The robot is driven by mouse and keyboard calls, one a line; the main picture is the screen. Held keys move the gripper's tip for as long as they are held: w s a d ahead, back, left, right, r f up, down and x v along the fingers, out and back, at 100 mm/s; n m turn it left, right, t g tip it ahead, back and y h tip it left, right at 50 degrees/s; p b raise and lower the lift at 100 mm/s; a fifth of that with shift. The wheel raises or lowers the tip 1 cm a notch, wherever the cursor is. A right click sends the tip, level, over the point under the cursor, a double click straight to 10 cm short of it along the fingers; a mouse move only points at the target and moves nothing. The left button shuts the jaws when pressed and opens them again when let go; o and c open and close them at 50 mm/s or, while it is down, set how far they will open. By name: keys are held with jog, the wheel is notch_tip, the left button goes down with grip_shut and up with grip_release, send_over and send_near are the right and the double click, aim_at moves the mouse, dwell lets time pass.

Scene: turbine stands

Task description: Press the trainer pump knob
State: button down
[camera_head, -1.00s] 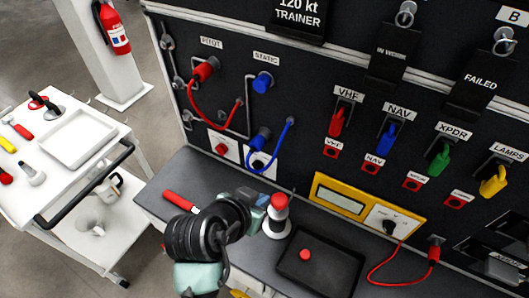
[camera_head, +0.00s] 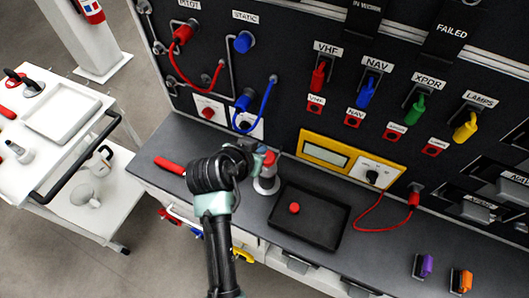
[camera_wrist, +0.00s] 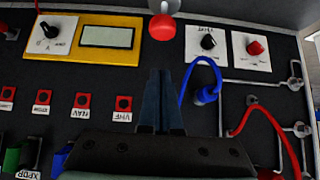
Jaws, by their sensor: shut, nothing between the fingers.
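The pump with a red knob (camera_head: 269,159) on a pale round body (camera_head: 265,183) stands upright on the dark bench, in front of the panel. In the wrist view the red knob (camera_wrist: 162,27) is at the top centre, just above the fingertips in the picture. My gripper (camera_wrist: 161,72) is shut and empty, its two dark fingers side by side pointing up the picture. In the head view my gripper (camera_head: 253,153) is beside the knob's left side, partly hidden by my wrist. I cannot tell whether it touches the knob.
A black tray (camera_head: 318,225) with a red round piece (camera_head: 294,208) lies right of the pump. A red-handled tool (camera_head: 170,165) lies to the left. The panel behind carries a blue hose (camera_head: 268,100), a red hose (camera_head: 185,80) and a yellow meter (camera_head: 312,145). A white cart (camera_head: 65,110) stands left.

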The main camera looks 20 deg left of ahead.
aim_at(269, 152)
jog(key=x, duration=0.4)
jog(key=shift+w, duration=0.1)
notch_tip(269, 152, down, 3)
jog(key=shift+f+p, duration=0.2)
jog(key=shift+p, duration=0.25)
jog(key=shift+f, duration=0.4)
notch_tip(269, 152, down, 4)
jog(key=b, duration=0.3)
jog(key=shift+r, duration=0.1)
notch_tip(269, 152, up, 5)
jog(key=p, duration=0.3)
jog(key=shift+d, duration=0.1)
jog(key=b+v, duration=0.1)
jog(key=v, duration=0.8)
jog(key=shift+s, duration=0.35)
